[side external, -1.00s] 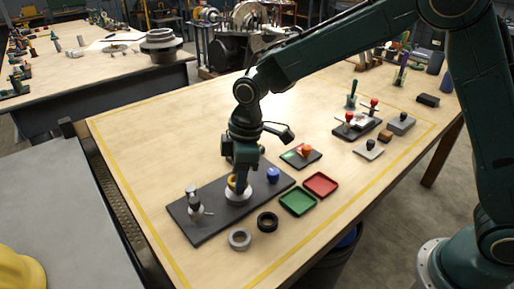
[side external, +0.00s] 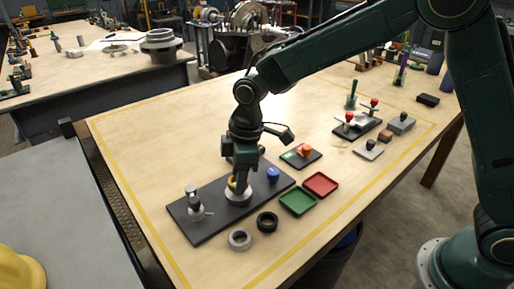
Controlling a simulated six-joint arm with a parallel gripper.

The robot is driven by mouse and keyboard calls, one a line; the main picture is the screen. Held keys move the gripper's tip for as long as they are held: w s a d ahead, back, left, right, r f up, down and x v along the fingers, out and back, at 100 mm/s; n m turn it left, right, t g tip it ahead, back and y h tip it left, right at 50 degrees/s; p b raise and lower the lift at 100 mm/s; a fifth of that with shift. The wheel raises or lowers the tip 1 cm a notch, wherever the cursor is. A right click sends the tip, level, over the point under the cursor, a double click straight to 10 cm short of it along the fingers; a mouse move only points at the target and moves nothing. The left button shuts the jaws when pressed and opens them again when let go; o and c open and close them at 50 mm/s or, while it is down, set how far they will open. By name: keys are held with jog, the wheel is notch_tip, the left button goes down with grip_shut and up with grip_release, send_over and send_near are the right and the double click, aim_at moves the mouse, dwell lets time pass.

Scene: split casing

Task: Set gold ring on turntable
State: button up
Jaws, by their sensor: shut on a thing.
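I cannot tell whether the ring touches the turntable. The turntable stands in the middle of a dark base plate (side external: 215,222).
On the plate are a blue knob (side external: 273,174) at the right and a white and dark fixture (side external: 195,206) at the left. A grey ring (side external: 240,239), a black ring (side external: 267,222), a green tray (side external: 298,201) and a red tray (side external: 320,184) lie in front.

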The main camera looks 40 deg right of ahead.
jog(key=shift+f, duration=0.7)
dwell(1.1)
dwell(0.3)
jog(key=o, duration=1.6)
jog(key=shift+r, duration=0.2)
jog(key=shift+r, duration=3.35)
